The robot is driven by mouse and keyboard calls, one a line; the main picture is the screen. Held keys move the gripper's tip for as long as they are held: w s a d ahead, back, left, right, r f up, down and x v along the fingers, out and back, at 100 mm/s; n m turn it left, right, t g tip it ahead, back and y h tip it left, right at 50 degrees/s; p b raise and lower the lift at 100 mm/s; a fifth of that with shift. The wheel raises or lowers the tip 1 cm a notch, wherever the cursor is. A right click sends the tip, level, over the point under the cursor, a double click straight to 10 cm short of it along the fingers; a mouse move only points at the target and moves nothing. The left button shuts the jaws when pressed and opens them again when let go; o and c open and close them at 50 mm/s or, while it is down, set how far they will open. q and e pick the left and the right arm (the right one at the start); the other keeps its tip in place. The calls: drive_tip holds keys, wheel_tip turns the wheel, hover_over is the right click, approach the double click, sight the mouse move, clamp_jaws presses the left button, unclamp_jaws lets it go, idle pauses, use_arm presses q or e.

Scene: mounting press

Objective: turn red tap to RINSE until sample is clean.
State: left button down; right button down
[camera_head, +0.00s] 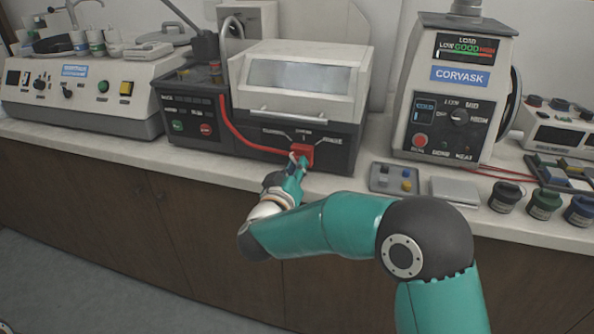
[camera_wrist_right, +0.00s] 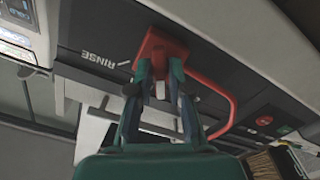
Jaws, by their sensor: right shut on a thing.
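The red tap (camera_head: 301,152) is on the lower front of a dark and cream machine (camera_head: 296,95) with a closed windowed lid. In the right wrist view the red tap (camera_wrist_right: 160,48) sits near the top middle, just right of the RINSE label (camera_wrist_right: 99,58). My right gripper (camera_head: 297,164) reaches it from the front and is shut on it; its fingers (camera_wrist_right: 160,75) touch the tap on both sides. A red hose (camera_head: 240,137) runs from the tap to the left. No sample shows; the lid's window is cloudy. My left gripper is not in view.
A CORVASK press (camera_head: 451,90) stands to the right. A grey tray with small blocks (camera_head: 393,179), a flat grey block (camera_head: 455,191) and several dark jars (camera_head: 544,202) lie on the counter right of the tap. A polishing machine (camera_head: 88,90) stands at the left.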

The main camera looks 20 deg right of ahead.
drive_tip(key=m+b, duration=0.1)
drive_tip(key=m, duration=0.2)
drive_tip(key=shift+f+m+b, duration=0.25)
drive_tip(key=shift+m+b, duration=0.05)
drive_tip(key=shift+b, duration=0.1)
drive_tip(key=m+b, duration=0.2)
drive_tip(key=m, duration=0.1)
drive_tip(key=shift+a+m, duration=0.1)
drive_tip(key=shift+m, duration=0.2)
drive_tip(key=m+b, duration=0.3)
drive_tip(key=m, duration=0.1)
drive_tip(key=shift+m, duration=0.3)
drive_tip(key=shift+m+b, duration=1.05)
drive_tip(key=shift+m, duration=0.45)
drive_tip(key=c, duration=1.1)
unclamp_jaws()
drive_tip(key=shift+r, duration=0.15)
